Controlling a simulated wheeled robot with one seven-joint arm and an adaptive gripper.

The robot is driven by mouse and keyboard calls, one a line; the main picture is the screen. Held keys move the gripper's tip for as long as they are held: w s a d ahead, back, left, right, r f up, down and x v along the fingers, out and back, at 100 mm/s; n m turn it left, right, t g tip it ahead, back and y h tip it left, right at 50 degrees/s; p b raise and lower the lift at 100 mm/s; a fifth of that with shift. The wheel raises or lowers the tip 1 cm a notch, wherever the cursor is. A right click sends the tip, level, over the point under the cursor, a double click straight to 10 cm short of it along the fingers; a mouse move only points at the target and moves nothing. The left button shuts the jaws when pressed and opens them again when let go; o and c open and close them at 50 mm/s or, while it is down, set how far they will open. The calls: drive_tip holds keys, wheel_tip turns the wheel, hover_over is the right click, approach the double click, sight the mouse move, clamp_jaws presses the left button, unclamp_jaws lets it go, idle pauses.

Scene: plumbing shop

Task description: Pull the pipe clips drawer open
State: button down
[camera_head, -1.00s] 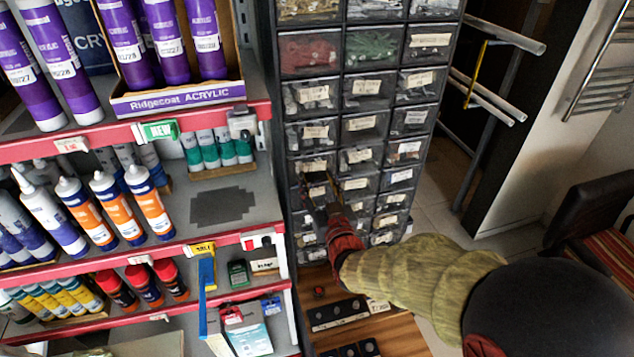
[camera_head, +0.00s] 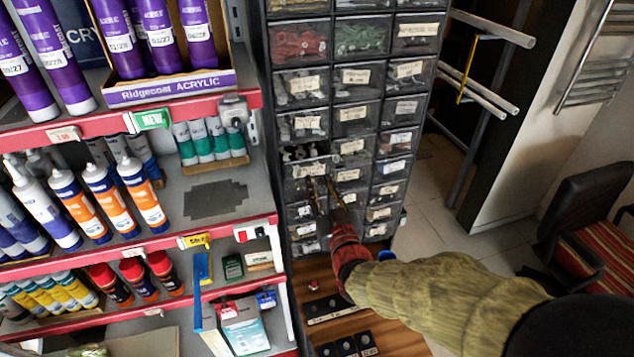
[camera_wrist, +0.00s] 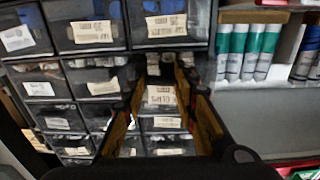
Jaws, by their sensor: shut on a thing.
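The dark drawer cabinet (camera_head: 353,103) stands in the middle of the head view, with clear-fronted, white-labelled drawers in columns. In the left column, one drawer (camera_head: 300,171) sits forward of its neighbours, and its top opening shows small dark and pale parts inside. Its label is too small to read surely. My gripper (camera_head: 326,184) is at this drawer's front, shut on it; the exact contact is partly hidden by the fingers. In the wrist view, the two fingers (camera_wrist: 163,98) stand either side of the labelled drawer front (camera_wrist: 160,110).
Shelves with a red edge (camera_head: 130,245) hold tubes and bottles close on the left. A wooden surface (camera_head: 345,275) with small black items lies below the cabinet. Open floor (camera_head: 430,215) and a chair (camera_head: 590,215) are to the right.

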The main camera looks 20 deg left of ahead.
drive_tip(key=b+v, duration=0.1)
drive_tip(key=v, duration=0.7)
drive_tip(key=shift+s+a+r+y, duration=0.15)
drive_tip(key=shift+s+a+y, duration=0.15)
drive_tip(key=shift+s, duration=0.1)
drive_tip(key=c, duration=1.9)
unclamp_jaws()
drive_tip(key=shift+o, duration=1.2)
drive_tip(key=shift+s+a+n+g, duration=0.25)
drive_tip(key=shift+a+n+g, duration=0.05)
drive_tip(key=shift+a, duration=0.1)
drive_tip(key=o, duration=0.9)
drive_tip(key=shift+c, duration=0.2)
drive_tip(key=shift+o, duration=0.4)
drive_tip(key=shift+d, duration=0.15)
drive_tip(key=shift+d, duration=0.1)
